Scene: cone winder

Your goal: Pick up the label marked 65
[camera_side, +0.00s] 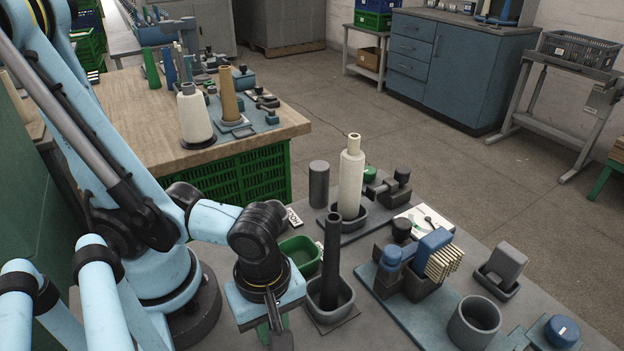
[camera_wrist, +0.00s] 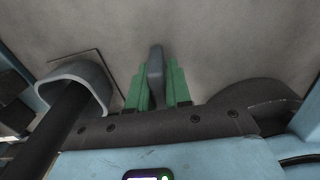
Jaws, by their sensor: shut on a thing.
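My gripper (camera_side: 272,334) points down at the bottom of the side view, left of a dark upright post (camera_side: 331,255). In the wrist view its green fingers (camera_wrist: 157,85) are shut on a slim grey piece (camera_wrist: 155,68) that stands between them. No marking shows on this piece, so I cannot tell whether it is the label marked 65. A small white label with dark characters (camera_side: 293,216) lies behind my wrist in the side view. Its characters are too small to read surely.
The dark post stands in a grey cup (camera_side: 345,298), close beside my gripper. A green tray (camera_side: 301,252) is behind it. A cream cone (camera_side: 350,180) and a blue fixture (camera_side: 432,243) stand farther right. Bare grey surface (camera_wrist: 215,45) lies ahead of the fingers in the wrist view.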

